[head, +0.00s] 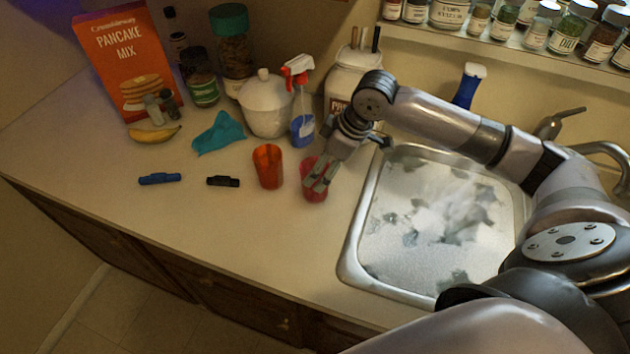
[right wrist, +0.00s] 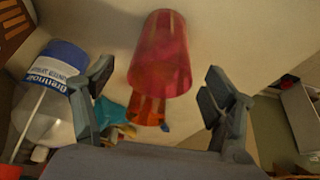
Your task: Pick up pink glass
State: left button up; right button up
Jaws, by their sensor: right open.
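The pink glass (head: 314,195) stands on the counter, just left of the sink and right of the orange glass (head: 268,167). My right gripper (head: 319,183) reaches down to it and hides part of it in the head view. In the right wrist view, my open right gripper (right wrist: 160,95) has the pink glass (right wrist: 162,55) centred beyond the gap between its fingers, neither finger seen touching it. The orange glass (right wrist: 147,110) shows partly behind it. My left gripper is not in view.
A spray bottle (head: 302,129) and white lidded jar (head: 266,105) stand behind the glasses. A teal cloth (head: 219,134), banana (head: 155,134), blue marker (head: 159,179) and black marker (head: 223,181) lie left. The sink (head: 352,245) is right. The front counter is clear.

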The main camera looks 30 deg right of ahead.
jog(key=p+x, duration=0.1)
jog(key=x, duration=0.2)
jog(key=shift+a+f, duration=0.2)
jog(key=shift+f, duration=0.15)
jog(key=shift+w+a+f, duration=0.1)
jog(key=shift+w+f, duration=0.1)
jog(key=shift+f, duration=0.35)
jog(key=shift+c, duration=0.5)
jog(key=shift+c, duration=1.3)
jog(key=c, duration=1.1)
jog(key=shift+o, duration=0.2)
jog(key=shift+r, duration=0.15)
